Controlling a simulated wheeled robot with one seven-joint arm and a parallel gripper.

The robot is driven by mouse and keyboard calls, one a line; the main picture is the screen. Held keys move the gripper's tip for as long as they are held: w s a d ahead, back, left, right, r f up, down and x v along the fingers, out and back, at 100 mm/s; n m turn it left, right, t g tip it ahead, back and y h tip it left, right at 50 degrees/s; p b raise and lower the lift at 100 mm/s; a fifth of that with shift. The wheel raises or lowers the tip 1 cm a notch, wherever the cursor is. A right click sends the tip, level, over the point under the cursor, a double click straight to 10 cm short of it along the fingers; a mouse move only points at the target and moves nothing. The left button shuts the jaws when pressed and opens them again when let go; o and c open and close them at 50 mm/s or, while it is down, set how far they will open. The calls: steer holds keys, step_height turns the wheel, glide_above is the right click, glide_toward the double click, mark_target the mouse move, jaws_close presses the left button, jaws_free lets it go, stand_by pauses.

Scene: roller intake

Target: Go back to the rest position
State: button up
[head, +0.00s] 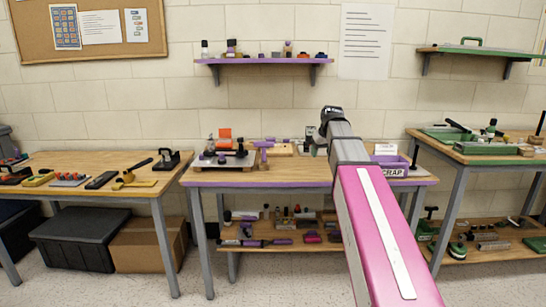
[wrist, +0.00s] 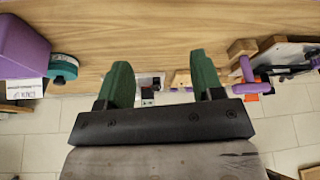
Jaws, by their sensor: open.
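My gripper (wrist: 163,78) shows in the wrist view with its two green fingers spread apart and nothing between them. It is above the wooden top of the middle workbench (wrist: 140,30). In the head view my pink and grey arm reaches over the right part of this workbench (head: 270,184), and the gripper itself is mostly hidden by the arm. The purple scrap bin (head: 390,165) stands to the right of the arm; it also shows at the left of the wrist view (wrist: 22,40), beside a dark green round part (wrist: 63,67).
A fixture with an orange block (head: 224,138) and a purple-handled tool (head: 263,150) stand on the middle bench. A left bench (head: 100,165) holds several tools, and a right bench (head: 450,148) holds green trays. A purple shelf (head: 263,61) hangs above.

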steer(key=s+f+m+g, duration=0.1)
steer(key=s+f, duration=0.7)
steer(key=f, duration=0.4)
steer(key=s+f+g, duration=0.1)
steer(key=s+f, duration=0.7)
steer(key=f, duration=0.5)
steer(key=s+a+f+m+g+h, duration=0.1)
steer(key=s+f+g, duration=0.1)
steer(key=s+f, duration=0.7)
step_height(320, 180, down, 4)
steer(key=shift+m, duration=0.3)
